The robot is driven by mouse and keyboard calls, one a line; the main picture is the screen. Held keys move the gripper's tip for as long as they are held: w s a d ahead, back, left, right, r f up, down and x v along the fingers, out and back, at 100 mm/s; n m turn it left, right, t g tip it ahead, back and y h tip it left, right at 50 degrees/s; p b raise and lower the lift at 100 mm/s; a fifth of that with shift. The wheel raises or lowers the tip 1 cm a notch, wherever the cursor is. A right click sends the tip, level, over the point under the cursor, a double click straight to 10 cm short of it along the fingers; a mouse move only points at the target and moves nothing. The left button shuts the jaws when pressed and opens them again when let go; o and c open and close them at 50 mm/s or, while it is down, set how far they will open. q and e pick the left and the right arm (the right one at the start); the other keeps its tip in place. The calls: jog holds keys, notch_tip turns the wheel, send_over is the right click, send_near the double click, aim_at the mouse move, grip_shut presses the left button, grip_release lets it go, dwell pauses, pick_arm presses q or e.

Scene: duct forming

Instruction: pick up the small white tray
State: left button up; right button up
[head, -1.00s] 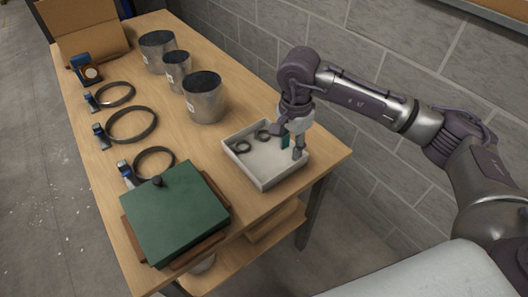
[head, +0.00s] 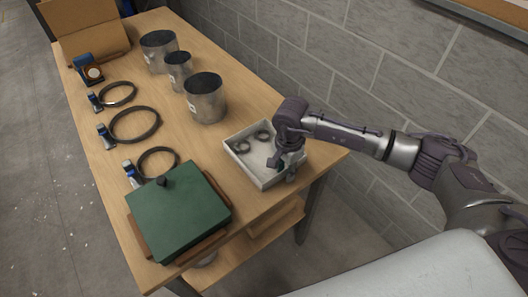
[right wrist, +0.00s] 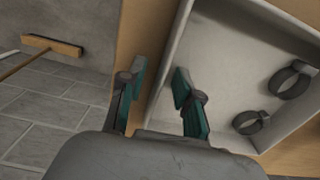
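The small white tray (head: 243,168) sits on the wooden table near its right edge, and it also shows in the right wrist view (right wrist: 225,70). Two dark rings (head: 242,146) lie inside it. My right gripper (head: 284,172) is at the tray's near right side. In the right wrist view its two green-padded fingers (right wrist: 160,95) are apart, one inside the tray and one outside, with the tray wall between them. A gap shows between the fingers and the wall. My left gripper is not in view.
A green box (head: 178,212) stands close to the tray on the near left. Several metal cylinders (head: 206,104) stand behind it, and black ring clamps (head: 134,125) lie along the left. A block wall (head: 375,75) runs beside the table.

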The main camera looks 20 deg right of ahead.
grip_shut()
jog(key=shift+r, duration=0.1)
